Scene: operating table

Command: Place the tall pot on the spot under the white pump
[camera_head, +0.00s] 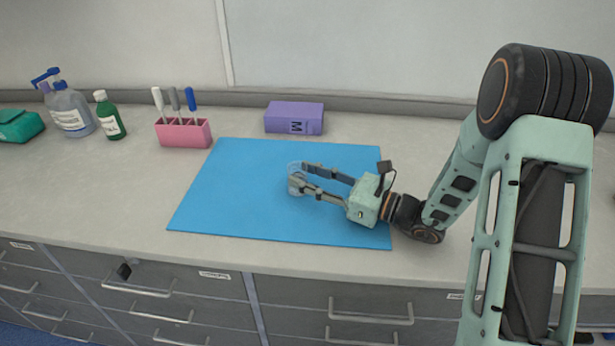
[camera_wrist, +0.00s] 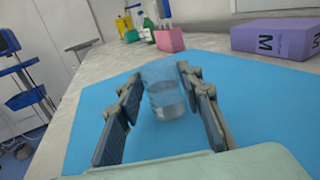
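A clear, see-through pot (camera_wrist: 167,98) stands on the blue mat (camera_wrist: 105,105), between the ends of my gripper's fingers; in the head view the pot (camera_head: 296,179) is faint. My gripper (camera_head: 301,176) is low over the mat with its fingers spread on both sides of the pot. In the wrist view the right finger is very near the pot and a small gap shows at the left. A clear bottle with a blue pump (camera_head: 69,112) stands at the far left of the counter. I see no white pump and no marked spot.
A green bottle (camera_head: 109,117) stands beside the pump bottle, and a teal box (camera_head: 18,127) lies at the left edge. A pink holder (camera_head: 183,134) with several tools and a purple box (camera_head: 294,118) stand behind the mat.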

